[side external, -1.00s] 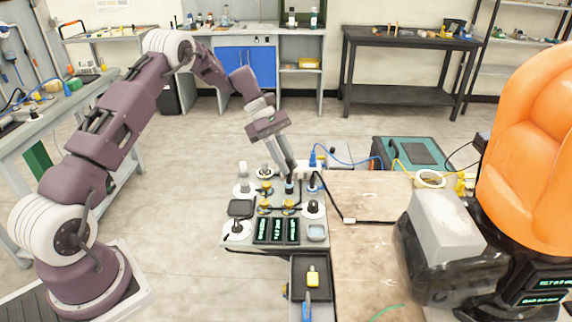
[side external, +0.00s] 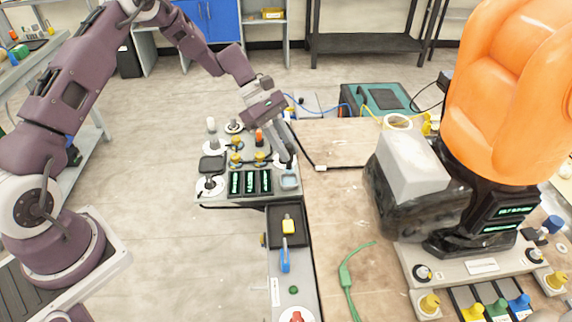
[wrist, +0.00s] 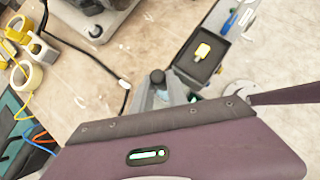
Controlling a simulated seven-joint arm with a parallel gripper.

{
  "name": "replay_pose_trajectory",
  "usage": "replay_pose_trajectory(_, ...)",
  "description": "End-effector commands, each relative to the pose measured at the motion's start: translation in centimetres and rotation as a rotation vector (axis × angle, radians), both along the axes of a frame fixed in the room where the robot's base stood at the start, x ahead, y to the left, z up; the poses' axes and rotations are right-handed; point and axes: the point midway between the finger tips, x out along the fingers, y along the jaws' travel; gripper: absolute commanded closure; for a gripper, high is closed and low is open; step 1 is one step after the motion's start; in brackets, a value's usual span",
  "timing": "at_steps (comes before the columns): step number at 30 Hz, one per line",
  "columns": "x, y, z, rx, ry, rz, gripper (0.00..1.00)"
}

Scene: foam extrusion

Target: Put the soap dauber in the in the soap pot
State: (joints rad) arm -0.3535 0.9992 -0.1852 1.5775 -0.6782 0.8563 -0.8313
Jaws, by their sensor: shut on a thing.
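My gripper (side external: 287,158) is over the right front of the grey panel (side external: 222,200), by a white disc (side external: 276,162). It is shut on a dark-knobbed piece (wrist: 157,76), probably the soap dauber; my fingers hide most of it. In the side view the piece is small against the fingers. A pale blue square dish (side external: 289,181), probably the soap pot, sits at the panel's front right corner, just in front of my gripper. I cannot tell whether the piece touches the disc.
Several yellow-topped fittings (side external: 236,158), an orange-topped piece (side external: 259,136) and green displays (side external: 250,182) crowd the panel. A black tray with a yellow block (side external: 288,227) lies in front. A machine (side external: 415,185) stands right; a black cable (side external: 322,167) runs nearby.

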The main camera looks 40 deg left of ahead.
Motion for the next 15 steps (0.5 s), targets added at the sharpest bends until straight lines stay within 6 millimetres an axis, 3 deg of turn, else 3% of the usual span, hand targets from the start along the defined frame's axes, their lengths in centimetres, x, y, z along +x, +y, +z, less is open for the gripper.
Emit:
replay_pose_trajectory(8, 0.0, 0.0, -4.2, -0.001, 0.001, 0.001, 1.0)
replay_pose_trajectory(15, 0.0, 0.0, -4.3, 0.0, -0.001, 0.0, 1.0)
